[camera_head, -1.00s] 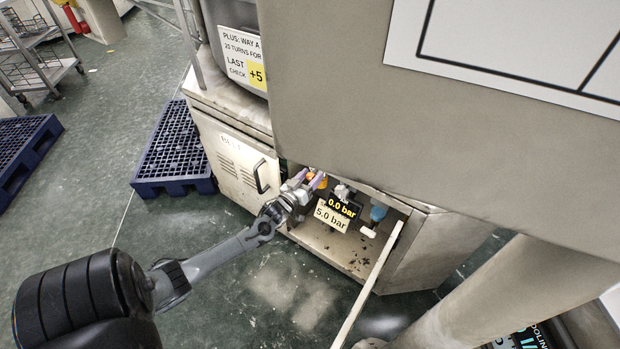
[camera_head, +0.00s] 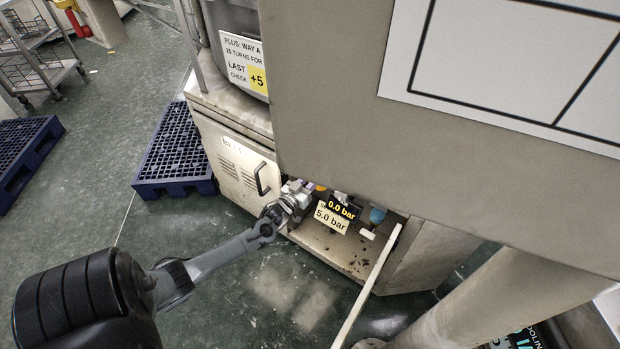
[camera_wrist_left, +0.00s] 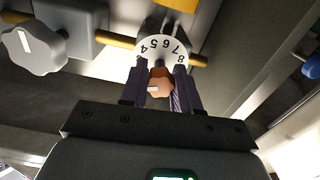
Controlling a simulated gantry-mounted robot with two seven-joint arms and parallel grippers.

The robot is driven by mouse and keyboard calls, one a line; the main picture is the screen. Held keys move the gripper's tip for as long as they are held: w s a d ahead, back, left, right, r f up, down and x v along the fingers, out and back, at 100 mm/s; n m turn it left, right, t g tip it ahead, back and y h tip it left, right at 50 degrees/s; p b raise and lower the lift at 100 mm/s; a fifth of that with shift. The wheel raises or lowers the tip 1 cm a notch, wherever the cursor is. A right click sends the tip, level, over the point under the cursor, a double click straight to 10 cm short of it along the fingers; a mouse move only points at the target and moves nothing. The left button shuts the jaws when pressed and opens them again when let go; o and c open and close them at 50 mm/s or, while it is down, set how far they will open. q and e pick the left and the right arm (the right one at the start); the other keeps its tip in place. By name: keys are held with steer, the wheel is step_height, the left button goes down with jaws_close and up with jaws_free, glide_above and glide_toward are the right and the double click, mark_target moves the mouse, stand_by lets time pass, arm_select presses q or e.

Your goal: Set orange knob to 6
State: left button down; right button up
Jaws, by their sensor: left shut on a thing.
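The orange knob (camera_wrist_left: 160,82) sits between the two purple fingers of my left gripper (camera_wrist_left: 161,90) in the left wrist view, and the gripper is shut on it. The knob has a white mark on its face. Behind it is a white dial (camera_wrist_left: 165,52) with the figures 4, 5, 6, 7 and 8 showing; which figure the mark meets I cannot tell. In the head view my left gripper (camera_head: 312,187) reaches into the open cabinet, and the knob is mostly hidden there. My right gripper is not in view.
A grey-white knob (camera_wrist_left: 33,48) is left of the dial on a yellow pipe (camera_wrist_left: 113,40). Plates reading 0.0 bar (camera_head: 341,208) and 5.0 bar (camera_head: 331,219) hang beside my gripper. An open door (camera_head: 368,285) stands right. A big grey panel (camera_head: 330,110) overhangs the cabinet.

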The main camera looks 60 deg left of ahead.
arm_select(q)
steer(key=m+p, duration=0.2)
steer(key=m, duration=0.2)
steer(key=shift+r, duration=0.15)
steer(key=m+p, duration=0.2)
steer(key=m, duration=0.4)
steer(key=shift+p, duration=0.3)
steer(key=m, duration=0.2)
steer(key=shift+m+p, duration=0.3)
steer(key=shift+p, duration=0.05)
steer(key=m, duration=0.3)
steer(key=shift+m+p, duration=0.4)
steer(key=m, duration=0.5)
steer(key=shift+p, duration=0.35)
steer(key=shift+m, duration=0.3)
steer(key=c, duration=0.8)
jaws_free()
